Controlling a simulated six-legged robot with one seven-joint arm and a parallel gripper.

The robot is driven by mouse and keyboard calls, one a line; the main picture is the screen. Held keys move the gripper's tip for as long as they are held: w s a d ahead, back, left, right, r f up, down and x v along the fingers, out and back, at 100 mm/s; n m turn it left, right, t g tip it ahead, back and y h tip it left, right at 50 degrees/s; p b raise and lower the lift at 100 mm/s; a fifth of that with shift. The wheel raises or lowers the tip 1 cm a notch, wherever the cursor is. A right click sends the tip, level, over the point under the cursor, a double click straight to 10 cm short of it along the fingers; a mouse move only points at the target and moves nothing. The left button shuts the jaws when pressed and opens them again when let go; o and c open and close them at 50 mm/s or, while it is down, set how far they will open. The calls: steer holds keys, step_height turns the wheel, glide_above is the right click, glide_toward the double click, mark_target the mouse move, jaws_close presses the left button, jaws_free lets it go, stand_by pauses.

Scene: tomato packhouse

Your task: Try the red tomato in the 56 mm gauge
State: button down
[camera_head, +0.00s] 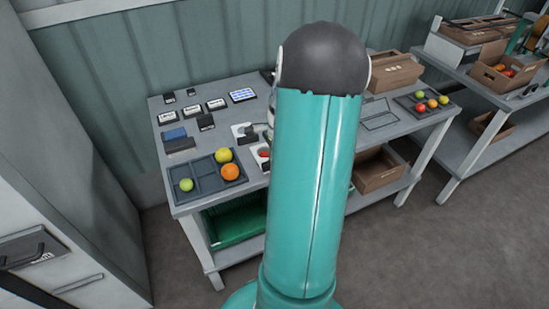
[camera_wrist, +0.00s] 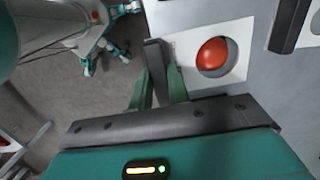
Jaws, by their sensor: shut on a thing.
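The red tomato (camera_wrist: 212,57) shows in the wrist view within the round opening of a white gauge plate (camera_wrist: 238,70). A grey gap shows along its lower right side. I cannot tell how deep it sits, and no size mark on the plate is readable. My gripper (camera_wrist: 158,85) is shut on the dark handle (camera_wrist: 154,58) at the plate's left edge. In the head view the tomato (camera_head: 264,153) is partly visible just left of my arm, which hides the gripper and most of the gauge.
A second gauge (camera_head: 241,130) lies behind on the bench (camera_head: 170,110). A grey divided tray (camera_head: 205,187) at the bench's front left holds green, yellow and orange tomatoes.

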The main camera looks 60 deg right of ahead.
steer(key=shift+f, duration=1.6)
stand_by(1.4)
